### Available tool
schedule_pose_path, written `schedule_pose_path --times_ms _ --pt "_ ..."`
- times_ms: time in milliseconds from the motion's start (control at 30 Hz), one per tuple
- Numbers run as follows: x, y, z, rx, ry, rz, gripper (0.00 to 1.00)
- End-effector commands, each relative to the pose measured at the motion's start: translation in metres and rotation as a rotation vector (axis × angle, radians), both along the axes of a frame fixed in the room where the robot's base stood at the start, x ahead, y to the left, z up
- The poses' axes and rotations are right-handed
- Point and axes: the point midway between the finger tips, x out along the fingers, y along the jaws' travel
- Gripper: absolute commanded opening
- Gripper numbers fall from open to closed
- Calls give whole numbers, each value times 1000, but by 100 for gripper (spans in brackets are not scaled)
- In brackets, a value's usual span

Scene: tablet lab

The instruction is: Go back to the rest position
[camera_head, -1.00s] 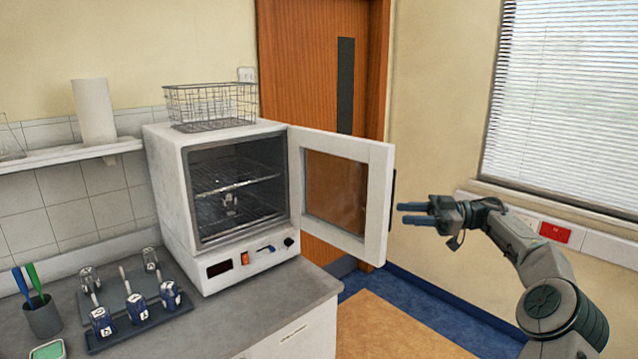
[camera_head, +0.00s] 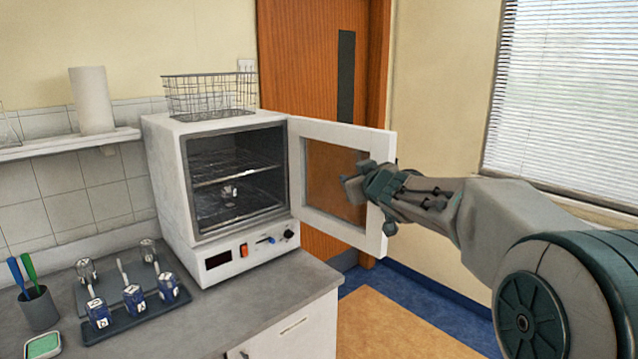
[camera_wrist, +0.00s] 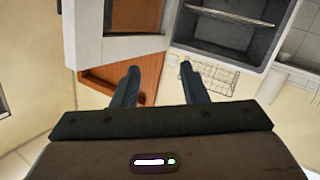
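My gripper (camera_head: 352,182) is in front of the open oven door (camera_head: 380,190) in the head view, and my arm reaches in from the right. In the wrist view the two fingers of my gripper (camera_wrist: 159,67) are well apart with nothing between them. The white oven (camera_head: 165,185) stands on the bench with its door swung out to the right. Inside the oven, a small object (camera_head: 229,191) shows on the wire racks; its details are too small to tell. I cannot tell whether my gripper touches the door.
A wire basket (camera_head: 210,97) sits on top of the oven. A dark tray (camera_head: 120,330) with several small blue-labelled vessels lies on the grey bench (camera_head: 240,310) at the left, near a cup of pens (camera_head: 38,308). The floor (camera_head: 400,335) right of the bench is clear.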

Motion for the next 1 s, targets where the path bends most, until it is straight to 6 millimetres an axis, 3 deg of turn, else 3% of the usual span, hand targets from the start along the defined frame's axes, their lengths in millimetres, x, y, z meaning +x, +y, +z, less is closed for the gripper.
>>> schedule_pose_path --times_ms 267,400,500,633,700,800,1000 --pt "-122 -60 -73 -63 327 -366 40" --pt "-204 -81 -123 -44 551 -476 40" --pt "-265 -84 -160 -14 723 -506 40" --pt "-332 -78 -200 32 917 -492 40" --pt "-358 -72 -215 53 997 -473 40" --pt "-381 -67 -227 72 1067 -448 40" --pt "-392 -65 -232 81 1103 -434 40"
